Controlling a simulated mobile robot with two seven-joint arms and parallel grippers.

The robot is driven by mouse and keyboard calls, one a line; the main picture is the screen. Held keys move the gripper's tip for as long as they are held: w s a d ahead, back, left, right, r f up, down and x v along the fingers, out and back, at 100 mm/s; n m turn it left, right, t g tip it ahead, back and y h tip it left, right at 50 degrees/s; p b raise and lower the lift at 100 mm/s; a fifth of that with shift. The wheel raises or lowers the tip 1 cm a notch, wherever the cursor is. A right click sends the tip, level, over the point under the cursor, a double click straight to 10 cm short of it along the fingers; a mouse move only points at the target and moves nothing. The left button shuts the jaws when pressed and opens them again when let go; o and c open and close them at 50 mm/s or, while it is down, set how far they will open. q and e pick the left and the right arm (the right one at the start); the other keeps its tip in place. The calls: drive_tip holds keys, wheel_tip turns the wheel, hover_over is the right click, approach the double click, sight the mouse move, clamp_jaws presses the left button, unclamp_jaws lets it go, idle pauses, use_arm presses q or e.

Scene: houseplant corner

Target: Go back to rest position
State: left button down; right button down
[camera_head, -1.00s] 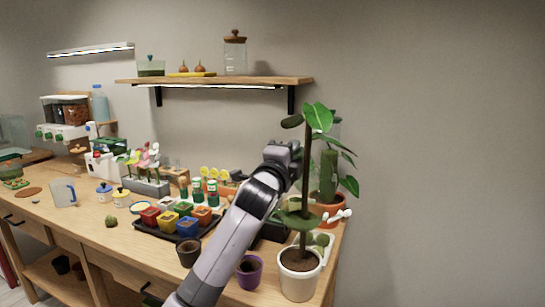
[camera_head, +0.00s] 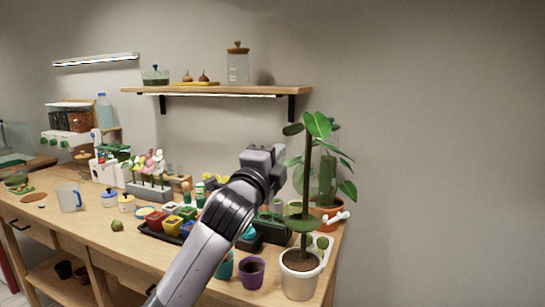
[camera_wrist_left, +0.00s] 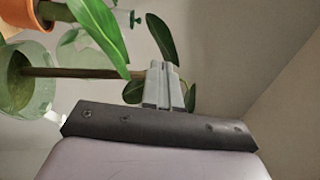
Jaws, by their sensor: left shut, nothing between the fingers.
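My left gripper (camera_head: 268,155) is raised over the back of the workbench, just left of the tall potted plant (camera_head: 307,180). In the left wrist view its two grey fingers (camera_wrist_left: 163,87) are together with nothing between them. The plant's green leaves (camera_wrist_left: 100,35) and brown stem (camera_wrist_left: 75,73) show behind the fingers there, in a sideways view. I cannot tell whether a leaf touches the gripper. The plant stands upright in a white pot (camera_head: 300,281). My left arm hides part of the bench and the coloured pots. My right gripper is in neither view.
Coloured square pots (camera_head: 172,225) sit left of my arm. A purple pot (camera_head: 251,273) stands close to its right. A terracotta pot (camera_head: 333,213) holds another plant behind. A wooden shelf (camera_head: 215,90) hangs above. The wall area at the right is free.

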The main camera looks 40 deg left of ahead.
use_arm(q)
drive_tip(key=s+d+f+n+g+h, duration=0.1)
drive_tip(key=s+d+f+n+g, duration=0.15)
drive_tip(key=f, duration=0.55)
drive_tip(key=s+d+f+n+g+h, duration=0.1)
drive_tip(key=s+d+f+n+g, duration=0.2)
drive_tip(key=f, duration=0.6)
drive_tip(key=s+d+f+n+g, duration=0.15)
drive_tip(key=s+f, duration=0.25)
drive_tip(key=f, duration=0.4)
drive_tip(key=s+d+f+n+g+h, duration=0.1)
drive_tip(key=s+d+f+n+g, duration=0.3)
drive_tip(key=s+f, duration=0.6)
drive_tip(key=s+d+f+n+g+h, duration=0.15)
drive_tip(key=s+f+g, duration=0.4)
drive_tip(key=s, duration=0.75)
drive_tip(key=w+d+f+t+h, duration=0.2)
drive_tip(key=w+f+t, duration=0.4)
drive_tip(key=f, duration=0.3)
drive_tip(key=shift+w+d+f+t, duration=0.25)
drive_tip(key=shift+d+t, duration=0.1)
drive_tip(key=shift+t, duration=0.2)
drive_tip(key=shift+n, duration=0.25)
